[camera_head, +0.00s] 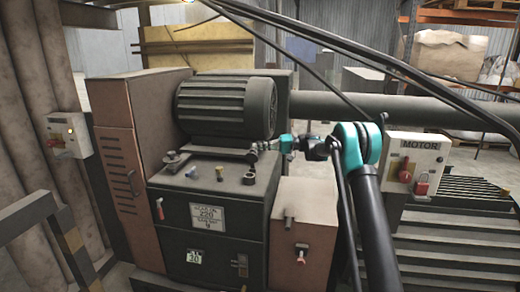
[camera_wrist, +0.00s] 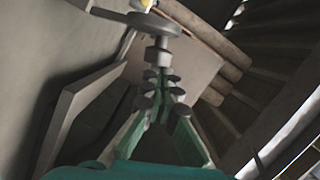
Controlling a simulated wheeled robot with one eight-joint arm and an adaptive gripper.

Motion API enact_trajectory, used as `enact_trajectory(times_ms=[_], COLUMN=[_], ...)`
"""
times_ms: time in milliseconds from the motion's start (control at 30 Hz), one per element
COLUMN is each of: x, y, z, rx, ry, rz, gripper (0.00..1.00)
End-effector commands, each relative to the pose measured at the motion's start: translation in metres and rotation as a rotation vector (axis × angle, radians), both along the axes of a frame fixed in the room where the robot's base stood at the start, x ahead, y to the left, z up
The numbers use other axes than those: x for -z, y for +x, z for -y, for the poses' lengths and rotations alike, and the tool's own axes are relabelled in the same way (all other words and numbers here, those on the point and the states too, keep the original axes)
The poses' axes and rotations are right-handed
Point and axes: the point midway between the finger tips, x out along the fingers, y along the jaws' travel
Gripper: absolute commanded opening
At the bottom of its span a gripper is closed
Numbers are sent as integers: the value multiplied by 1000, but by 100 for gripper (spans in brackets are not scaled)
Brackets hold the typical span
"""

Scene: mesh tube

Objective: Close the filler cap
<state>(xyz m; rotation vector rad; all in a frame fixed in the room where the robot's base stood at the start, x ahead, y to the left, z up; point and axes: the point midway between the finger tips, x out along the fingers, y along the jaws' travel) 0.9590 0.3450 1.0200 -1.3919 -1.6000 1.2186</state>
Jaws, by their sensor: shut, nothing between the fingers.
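My gripper (camera_head: 262,147) is shut and empty. It reaches in from the right, above the back right of the dark machine's top and just below the ribbed motor. In the wrist view its fingers (camera_wrist: 158,57) meet near the upper middle. A grey round disc (camera_wrist: 140,23) with a small light knob above it appears just beyond the fingertips; I cannot tell whether they touch. A dark, cap-like fitting (camera_head: 173,158), possibly the filler cap, sits at the back left of the machine top. I cannot tell whether it is open, or whether it is the disc.
The motor (camera_head: 226,107) overhangs the back of the machine top (camera_head: 225,178). A small knob (camera_head: 248,178) stands on that top. A brown box (camera_head: 302,225) is at the right front, and a MOTOR switch panel (camera_head: 417,160) is further right. Cables cross the upper right.

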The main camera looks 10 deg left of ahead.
Motion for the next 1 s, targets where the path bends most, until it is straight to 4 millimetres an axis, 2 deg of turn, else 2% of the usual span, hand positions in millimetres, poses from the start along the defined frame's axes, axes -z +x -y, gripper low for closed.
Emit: enact_trajectory(times_ms=[467,1000], x=[-5,14], y=[-46,-91], z=[-2,-3], rx=[-1,-1], ry=[-16,-33], rz=[452,952], gripper=[0,0])
